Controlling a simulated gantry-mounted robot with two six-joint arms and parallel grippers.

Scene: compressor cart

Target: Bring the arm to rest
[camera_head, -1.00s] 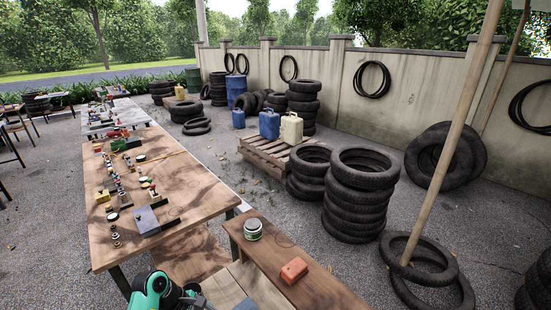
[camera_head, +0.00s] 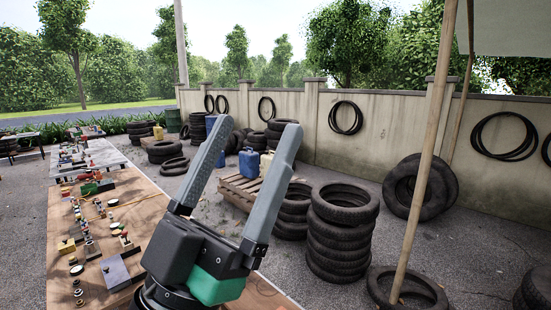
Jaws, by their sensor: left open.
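My left gripper (camera_head: 252,137) shows large in the middle of the head view, raised in front of the camera with its two grey fingers pointing up. The fingers stand wide apart with nothing between them. Its black and green body covers the near right part of the wooden table (camera_head: 145,202). My right gripper is not in view.
Small parts and jars stand along the table's left side, with a grey box (camera_head: 117,272) near the front. A tyre stack (camera_head: 342,230) and a wooden pole (camera_head: 425,170) stand to the right. A pallet (camera_head: 238,190) bears jerrycans. A wall (camera_head: 385,125) runs behind.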

